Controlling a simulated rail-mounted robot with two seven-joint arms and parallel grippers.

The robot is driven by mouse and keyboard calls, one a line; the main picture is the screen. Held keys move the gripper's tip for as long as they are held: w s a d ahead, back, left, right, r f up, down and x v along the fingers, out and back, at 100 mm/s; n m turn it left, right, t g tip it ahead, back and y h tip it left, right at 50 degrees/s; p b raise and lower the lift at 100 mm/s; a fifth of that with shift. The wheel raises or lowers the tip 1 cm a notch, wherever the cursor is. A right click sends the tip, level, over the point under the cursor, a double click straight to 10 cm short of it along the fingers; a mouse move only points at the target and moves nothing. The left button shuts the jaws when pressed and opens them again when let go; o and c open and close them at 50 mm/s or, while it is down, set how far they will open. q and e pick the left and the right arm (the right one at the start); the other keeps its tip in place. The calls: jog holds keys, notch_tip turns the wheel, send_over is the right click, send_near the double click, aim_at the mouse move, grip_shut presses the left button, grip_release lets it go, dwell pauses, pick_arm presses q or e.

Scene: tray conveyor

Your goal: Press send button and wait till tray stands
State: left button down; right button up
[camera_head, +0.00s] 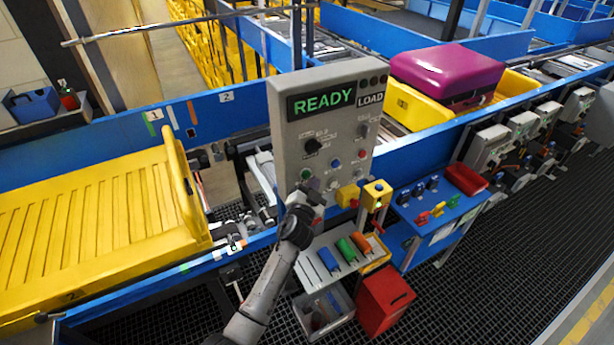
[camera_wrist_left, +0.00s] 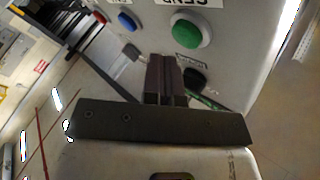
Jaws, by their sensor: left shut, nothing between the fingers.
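The grey control panel (camera_head: 330,125) has a lit screen reading READY (camera_head: 324,101) and a LOAD sign (camera_head: 370,99). The green button under a SEND label (camera_wrist_left: 187,32) shows in the left wrist view; a green button (camera_head: 306,173) also shows low on the panel in the head view. My left gripper (camera_head: 309,193) is in front of the panel's lower left. Its fingers (camera_wrist_left: 166,80) are shut and empty, just below the green button in the wrist view, and look apart from it. A yellow tray (camera_head: 402,103) holds a purple suitcase behind the panel. My right gripper is not in view.
An empty yellow tray (camera_head: 90,215) lies at left on the blue-sided conveyor. A yellow box with a button (camera_head: 377,194), a shelf of coloured handles (camera_head: 340,255) and a red bin (camera_head: 385,300) stand below and right of the panel. A blue button (camera_wrist_left: 127,20) is beside the green one.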

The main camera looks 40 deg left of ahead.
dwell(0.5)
pick_arm(q)
jog(key=shift+w+a, duration=0.1)
jog(key=shift+a, duration=0.1)
jog(key=shift+w+a, duration=0.1)
jog(key=shift+a, duration=0.1)
dwell(0.4)
jog(key=shift+w+a, duration=0.15)
jog(key=shift+a, duration=0.35)
dwell(0.5)
jog(key=shift+d, duration=0.15)
dwell(0.3)
jog(key=shift+s+d, duration=0.35)
jog(key=shift+d, duration=0.4)
